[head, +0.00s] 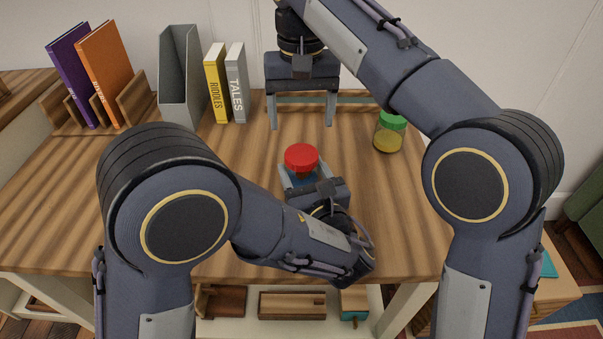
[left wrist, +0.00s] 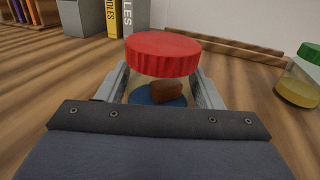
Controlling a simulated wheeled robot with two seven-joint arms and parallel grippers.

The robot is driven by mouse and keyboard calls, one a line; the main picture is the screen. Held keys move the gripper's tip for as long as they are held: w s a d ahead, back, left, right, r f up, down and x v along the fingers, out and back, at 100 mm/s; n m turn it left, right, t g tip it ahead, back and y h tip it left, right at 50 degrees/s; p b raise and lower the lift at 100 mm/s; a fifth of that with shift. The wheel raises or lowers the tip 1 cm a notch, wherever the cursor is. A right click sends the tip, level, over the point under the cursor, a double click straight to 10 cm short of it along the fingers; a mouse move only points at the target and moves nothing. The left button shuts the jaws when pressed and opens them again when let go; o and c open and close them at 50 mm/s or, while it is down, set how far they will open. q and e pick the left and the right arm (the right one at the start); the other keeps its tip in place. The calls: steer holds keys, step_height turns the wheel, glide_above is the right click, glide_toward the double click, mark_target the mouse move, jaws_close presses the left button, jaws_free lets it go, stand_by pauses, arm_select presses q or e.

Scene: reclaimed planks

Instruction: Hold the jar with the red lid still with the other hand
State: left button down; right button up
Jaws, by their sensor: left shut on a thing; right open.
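The jar with the red lid (head: 301,158) stands on the wooden table (head: 240,230), a little in front of its middle. In the left wrist view, the red lid (left wrist: 163,53) is on top, and something brown over a blue base shows in the clear body (left wrist: 158,93). My left gripper (head: 301,181) is low at the table, shut on the jar with one finger on each side. My right gripper (head: 301,113) is open and empty, fingers pointing down, beyond the jar and apart from it.
A green-lidded jar (head: 389,132) with yellowish contents stands to the right. At the back left are a grey file holder (head: 180,78), yellow (head: 216,84) and grey (head: 236,84) books, and a wooden rack (head: 130,100) with purple and orange books. The table's left front is clear.

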mark_target(301, 154)
steer(key=n, duration=0.3)
steer(key=shift+n, duration=0.4)
steer(key=n, duration=1.3)
steer(key=shift+f, duration=4)
